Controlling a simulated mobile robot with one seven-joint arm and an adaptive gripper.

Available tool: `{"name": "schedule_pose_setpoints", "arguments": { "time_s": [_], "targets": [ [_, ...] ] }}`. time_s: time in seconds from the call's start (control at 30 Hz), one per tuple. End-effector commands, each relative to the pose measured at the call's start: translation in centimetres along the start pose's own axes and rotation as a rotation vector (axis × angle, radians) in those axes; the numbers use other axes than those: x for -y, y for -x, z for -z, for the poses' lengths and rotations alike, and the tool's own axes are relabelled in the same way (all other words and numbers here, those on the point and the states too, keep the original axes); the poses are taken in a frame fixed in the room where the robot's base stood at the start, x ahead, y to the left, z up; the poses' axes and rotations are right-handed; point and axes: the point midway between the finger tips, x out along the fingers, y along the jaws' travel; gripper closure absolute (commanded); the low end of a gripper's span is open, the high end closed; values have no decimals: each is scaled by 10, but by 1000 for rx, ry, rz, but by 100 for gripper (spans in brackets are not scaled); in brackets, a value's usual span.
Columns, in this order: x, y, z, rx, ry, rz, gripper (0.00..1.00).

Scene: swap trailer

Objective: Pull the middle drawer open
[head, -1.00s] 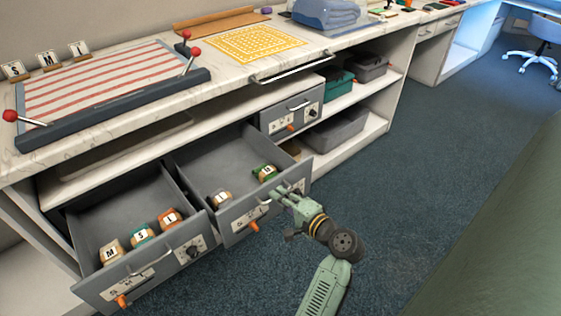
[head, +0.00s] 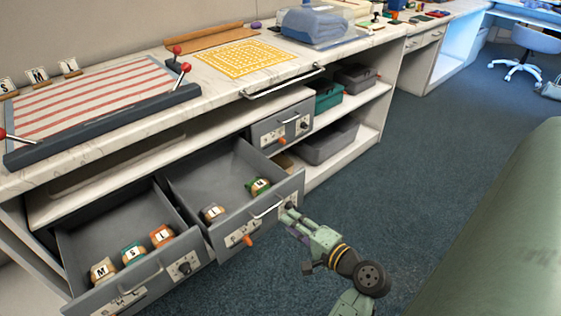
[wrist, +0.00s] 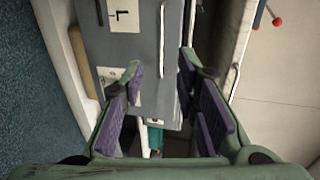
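Three grey drawers sit under the marble counter. The middle drawer (head: 236,227) stands pulled well out, with a metal handle (head: 268,208), an orange knob and label plates on its front. Two labelled round pieces lie in it, one pale (head: 213,212) and one green (head: 259,187). My gripper (head: 288,210) is at the right end of this drawer's front, close to it. In the wrist view my gripper (wrist: 158,68) has its fingers apart, with a grey drawer front (wrist: 145,45) beyond them. Nothing appears held; whether a finger touches the drawer cannot be told.
The left drawer (head: 105,216) also stands open, holding three labelled pieces. The small upper right drawer (head: 277,131) is shut. Bins (head: 328,142) stand on the shelves to the right. A counter rail (head: 284,81) juts out above.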

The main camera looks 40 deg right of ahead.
Motion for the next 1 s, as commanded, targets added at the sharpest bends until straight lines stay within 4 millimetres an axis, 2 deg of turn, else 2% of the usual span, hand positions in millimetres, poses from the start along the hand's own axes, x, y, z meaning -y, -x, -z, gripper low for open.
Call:
{"name": "schedule_pose_setpoints", "arguments": {
  "time_s": [0.1,0.3,0.9,1.0],
  "targets": [
    [0,21,0,-2,-1,0,72],
    [0,38,0,0,0,0,72],
    [0,40,0,1,0,0,72],
    [7,29,-2,10,23,2,72]
  ]
}}
